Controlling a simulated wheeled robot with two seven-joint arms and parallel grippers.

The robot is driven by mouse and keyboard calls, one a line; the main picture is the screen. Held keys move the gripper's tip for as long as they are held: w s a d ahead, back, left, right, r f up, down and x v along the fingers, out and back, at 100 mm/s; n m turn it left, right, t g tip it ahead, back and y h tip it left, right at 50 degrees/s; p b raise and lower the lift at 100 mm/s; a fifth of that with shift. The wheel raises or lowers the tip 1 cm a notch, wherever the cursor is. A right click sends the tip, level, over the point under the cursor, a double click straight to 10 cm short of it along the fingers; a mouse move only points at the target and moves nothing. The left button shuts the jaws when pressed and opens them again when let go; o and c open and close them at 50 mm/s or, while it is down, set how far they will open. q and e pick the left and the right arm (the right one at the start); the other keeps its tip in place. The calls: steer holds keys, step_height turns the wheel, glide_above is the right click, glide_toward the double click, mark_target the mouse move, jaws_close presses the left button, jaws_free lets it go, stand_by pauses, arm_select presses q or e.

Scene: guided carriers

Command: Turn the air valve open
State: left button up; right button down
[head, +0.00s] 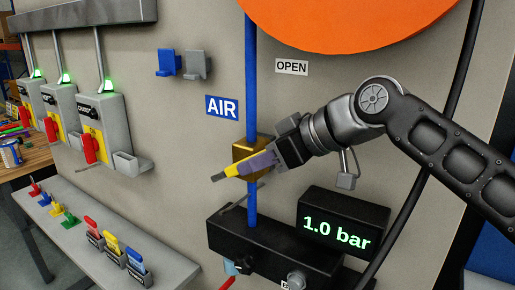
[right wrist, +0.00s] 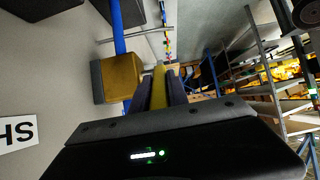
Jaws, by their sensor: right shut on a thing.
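The air valve has a brass-coloured body (head: 240,152) on a vertical blue pipe (head: 251,75), near a blue AIR sign (head: 222,107). Its yellow lever (head: 233,171) lies across the front of the pipe, sloping down to the left. My right gripper (head: 258,163) comes in from the right and is shut on this lever. In the right wrist view the yellow lever (right wrist: 158,85) sits between the two fingers, beside the brass body (right wrist: 122,78). The fingers hide part of the lever and body. My left gripper is not in view.
An OPEN sign (head: 291,67) is on the wall above right. A black display (head: 338,232) reads 1.0 bar below the arm. A black cable (head: 405,195) passes behind my right arm. Charger boxes (head: 98,120) and a shelf with coloured items (head: 100,235) are left.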

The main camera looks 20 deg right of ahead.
stand_by(0.3)
steer(key=c, duration=1.3)
jaws_free()
